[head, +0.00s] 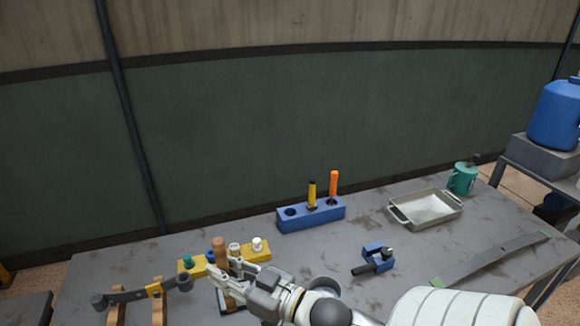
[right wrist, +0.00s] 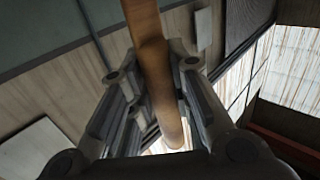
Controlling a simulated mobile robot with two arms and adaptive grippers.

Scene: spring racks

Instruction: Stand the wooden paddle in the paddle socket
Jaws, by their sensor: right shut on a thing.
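The wooden paddle (head: 219,246) is a brown wooden piece, roughly upright in the head view. My right gripper (head: 222,268) is shut on it, and its fingers hide part of it. In the right wrist view the paddle (right wrist: 155,60) runs between the two fingers (right wrist: 150,95) and sticks out beyond them. A dark piece with a pale edge (head: 232,303) shows low under the gripper, mostly hidden. I cannot tell whether it is the paddle socket, or whether the paddle touches it. My left gripper is not in view.
A yellow rack (head: 255,254) with several capped items stands close behind the gripper. A blue block (head: 310,218) holds two handled tools and has an empty hole. A tray (head: 425,208) and clamp (head: 374,258) are right.

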